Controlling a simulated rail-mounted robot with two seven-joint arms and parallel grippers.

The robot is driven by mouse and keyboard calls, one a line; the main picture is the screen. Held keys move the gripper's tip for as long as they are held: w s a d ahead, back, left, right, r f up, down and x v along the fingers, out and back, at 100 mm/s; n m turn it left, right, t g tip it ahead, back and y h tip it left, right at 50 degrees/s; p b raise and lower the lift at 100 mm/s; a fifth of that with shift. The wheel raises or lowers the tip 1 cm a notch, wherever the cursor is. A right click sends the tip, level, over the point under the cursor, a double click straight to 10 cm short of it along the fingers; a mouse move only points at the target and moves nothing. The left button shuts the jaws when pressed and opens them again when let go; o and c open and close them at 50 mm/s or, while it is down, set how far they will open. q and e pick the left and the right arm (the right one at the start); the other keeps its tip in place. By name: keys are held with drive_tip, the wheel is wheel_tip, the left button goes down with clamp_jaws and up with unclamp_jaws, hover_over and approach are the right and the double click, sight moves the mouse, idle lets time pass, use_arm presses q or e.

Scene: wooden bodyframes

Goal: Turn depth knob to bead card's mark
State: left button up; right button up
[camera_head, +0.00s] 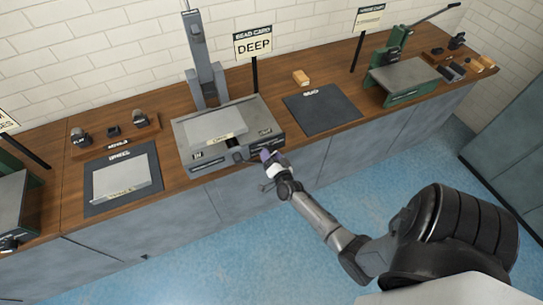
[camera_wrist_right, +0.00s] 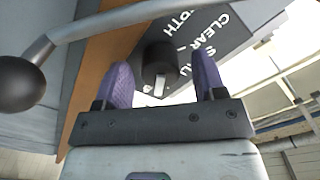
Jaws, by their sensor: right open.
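The bead card (camera_head: 253,43) stands on a post behind the grey machine (camera_head: 264,117) and reads DEEP in the head view. The dark round depth knob (camera_wrist_right: 160,58) shows in the right wrist view, with a pale mark on its face. My right gripper (camera_head: 266,156) is at the machine's front edge. In the right wrist view its two purple fingers (camera_wrist_right: 161,82) are open, one on each side of the knob, with visible gaps. I cannot tell how far the fingertips reach along the knob. My left gripper is in neither view.
A grey lever with a black ball (camera_wrist_right: 20,84) crosses the left of the right wrist view, close to the gripper. A dark mat (camera_head: 322,110) and a green machine (camera_head: 405,80) are to the right on the wooden counter. Blue floor lies open in front.

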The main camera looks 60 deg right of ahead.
drive_tip(key=p+v, duration=0.1)
drive_tip(key=v, duration=1.3)
drive_tip(key=shift+w, duration=0.1)
idle(0.3)
